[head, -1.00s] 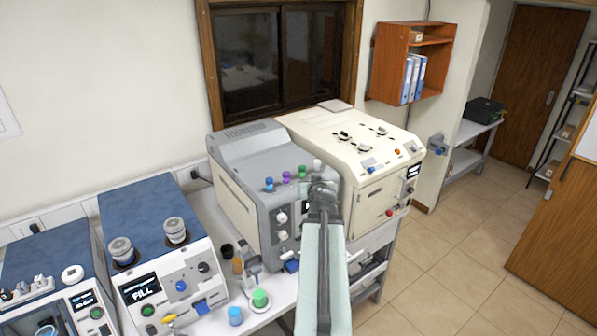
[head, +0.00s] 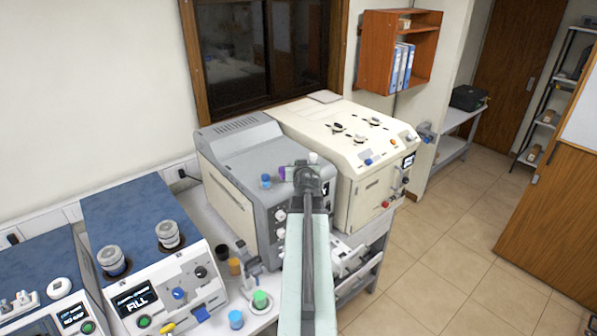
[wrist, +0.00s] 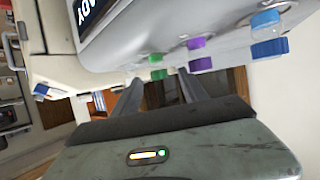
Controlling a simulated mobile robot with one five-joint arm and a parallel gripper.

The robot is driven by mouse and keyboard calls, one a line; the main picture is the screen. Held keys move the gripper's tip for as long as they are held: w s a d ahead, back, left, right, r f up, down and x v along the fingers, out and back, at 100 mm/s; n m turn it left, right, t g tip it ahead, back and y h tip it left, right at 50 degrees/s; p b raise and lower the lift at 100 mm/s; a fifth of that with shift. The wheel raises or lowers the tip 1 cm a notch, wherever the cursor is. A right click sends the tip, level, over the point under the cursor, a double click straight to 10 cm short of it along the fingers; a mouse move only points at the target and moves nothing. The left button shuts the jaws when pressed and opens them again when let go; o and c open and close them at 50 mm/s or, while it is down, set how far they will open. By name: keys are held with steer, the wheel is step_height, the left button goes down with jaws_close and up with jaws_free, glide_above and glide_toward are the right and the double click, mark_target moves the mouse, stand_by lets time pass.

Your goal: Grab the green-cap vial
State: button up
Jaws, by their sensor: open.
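The green-cap vial (wrist: 157,60) stands in the top of the grey machine, beside a purple-cap vial (wrist: 200,54) and a blue-cap vial (wrist: 267,34). The wrist view is turned over, with the machine hanging from above. My gripper (wrist: 160,78) is open, and its two fingers point toward the green-cap vial, which shows in the gap between them. Nothing is held. In the head view my gripper (head: 303,171) is over the machine's front top edge and hides the green-cap vial. The blue-cap vial (head: 266,181) and purple-cap vial (head: 285,174) show just left of it.
The cream machine (head: 352,150) stands close on the right. Another green-topped item (head: 261,300) and a blue-topped one (head: 236,318) stand on the bench below. Floor is clear at right.

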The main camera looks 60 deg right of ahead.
steer(key=b+x, duration=0.1)
steer(key=x, duration=0.3)
steer(key=shift+w+d+f+b, duration=0.1)
steer(key=shift+d+f+b, duration=0.15)
steer(key=shift+d+b, duration=0.05)
steer(key=shift+a+r, duration=0.1)
steer(key=shift+c, duration=1.2)
jaws_close()
steer(key=shift+r, duration=0.1)
